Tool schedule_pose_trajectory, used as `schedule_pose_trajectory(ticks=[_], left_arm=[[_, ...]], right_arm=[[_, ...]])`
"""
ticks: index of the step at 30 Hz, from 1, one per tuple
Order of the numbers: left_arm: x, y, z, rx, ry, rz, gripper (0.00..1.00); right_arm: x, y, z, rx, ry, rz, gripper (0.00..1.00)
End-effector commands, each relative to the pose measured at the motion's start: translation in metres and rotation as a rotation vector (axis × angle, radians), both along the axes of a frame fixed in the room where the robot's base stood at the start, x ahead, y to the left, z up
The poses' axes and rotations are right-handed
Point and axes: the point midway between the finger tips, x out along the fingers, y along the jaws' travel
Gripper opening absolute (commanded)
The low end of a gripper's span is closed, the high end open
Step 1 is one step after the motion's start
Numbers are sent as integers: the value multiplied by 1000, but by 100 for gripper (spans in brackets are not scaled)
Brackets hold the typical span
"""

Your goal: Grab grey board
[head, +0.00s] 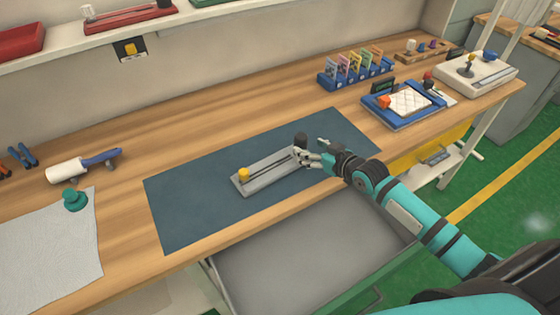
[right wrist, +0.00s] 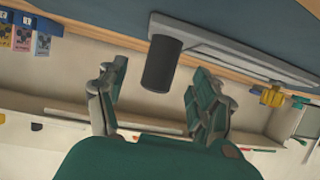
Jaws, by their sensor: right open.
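The grey board (head: 265,173) lies on the dark blue mat (head: 190,200) on the wooden bench. It has a yellow knob (head: 244,174) at its left end and a dark upright cylinder (head: 301,140) at its right end. My right gripper (head: 312,151) is open at the board's right end, close to the cylinder. In the right wrist view the dark cylinder (right wrist: 161,62) shows between the open fingers, with gaps on both sides. The board (right wrist: 240,56) stretches off to the right there. My left gripper is out of view.
A blue tray with a white quilted pad (head: 408,102) and a blue rack of coloured cards (head: 356,69) stand to the right. A white roller (head: 68,170) and a grey cloth (head: 50,240) lie left. An open drawer (head: 300,260) is below the bench edge.

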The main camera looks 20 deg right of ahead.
Motion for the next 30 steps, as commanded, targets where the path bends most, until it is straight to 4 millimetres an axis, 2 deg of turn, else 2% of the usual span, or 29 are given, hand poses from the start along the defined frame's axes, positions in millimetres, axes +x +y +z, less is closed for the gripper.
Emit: schedule_pose_trajectory(ticks=[5,12,22,23,30], left_arm=[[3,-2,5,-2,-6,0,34],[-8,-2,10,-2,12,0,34],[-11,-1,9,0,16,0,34],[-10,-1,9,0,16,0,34],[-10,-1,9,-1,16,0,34]], right_arm=[[12,4,-3,3,0,-1,67],[42,12,-16,1,-1,0,67],[48,13,-20,0,0,0,67],[48,13,-20,0,0,0,66],[48,13,-20,0,0,0,35]])
